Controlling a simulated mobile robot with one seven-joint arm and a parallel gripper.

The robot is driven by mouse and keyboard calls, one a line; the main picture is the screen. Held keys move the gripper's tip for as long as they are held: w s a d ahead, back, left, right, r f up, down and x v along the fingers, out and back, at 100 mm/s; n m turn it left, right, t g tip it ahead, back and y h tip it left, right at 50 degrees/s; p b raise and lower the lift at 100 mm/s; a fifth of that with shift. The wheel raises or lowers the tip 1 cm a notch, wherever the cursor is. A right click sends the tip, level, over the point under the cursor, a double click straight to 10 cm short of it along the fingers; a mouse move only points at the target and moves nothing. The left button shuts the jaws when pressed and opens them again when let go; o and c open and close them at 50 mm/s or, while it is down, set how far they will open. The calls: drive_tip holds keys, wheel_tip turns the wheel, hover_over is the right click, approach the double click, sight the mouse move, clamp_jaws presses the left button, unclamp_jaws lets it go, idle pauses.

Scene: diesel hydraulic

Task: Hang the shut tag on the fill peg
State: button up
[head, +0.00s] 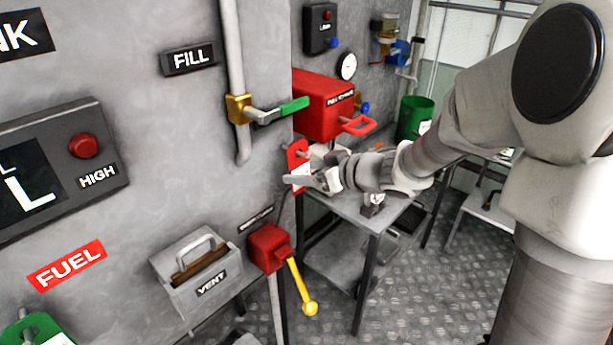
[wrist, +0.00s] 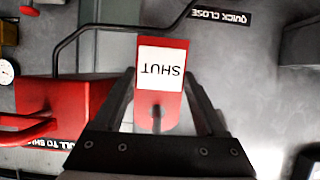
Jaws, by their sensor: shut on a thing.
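The shut tag (wrist: 174,101) is a red plate with a white label reading SHUT, upside down in the wrist view. It has a dark round spot near its gripper-side end. My gripper (wrist: 161,73) has one finger along each side of the tag and is shut on it. In the head view the tag (head: 297,154) shows red at my gripper (head: 302,172), below the red box. Whether the tag still touches the wall or a peg I cannot tell. The FILL sign (head: 190,57) is on the wall at upper left; I cannot make out a peg by it.
A pipe with a brass valve (head: 238,108) and green-ended lever stands right of the FILL sign. A red box (head: 325,103) with a handle is behind my gripper. A grey VENT tray (head: 208,290) and a red unit with a yellow lever (head: 301,287) are below.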

drive_tip(key=shift+w+a+f+t+y+b, duration=0.2)
drive_tip(key=shift+w+a+t+y+b, duration=0.3)
drive_tip(key=shift+b, duration=1.3)
drive_tip(key=shift+s+d+f, duration=0.1)
drive_tip(key=o, duration=1.1)
drive_tip(key=shift+o, duration=0.2)
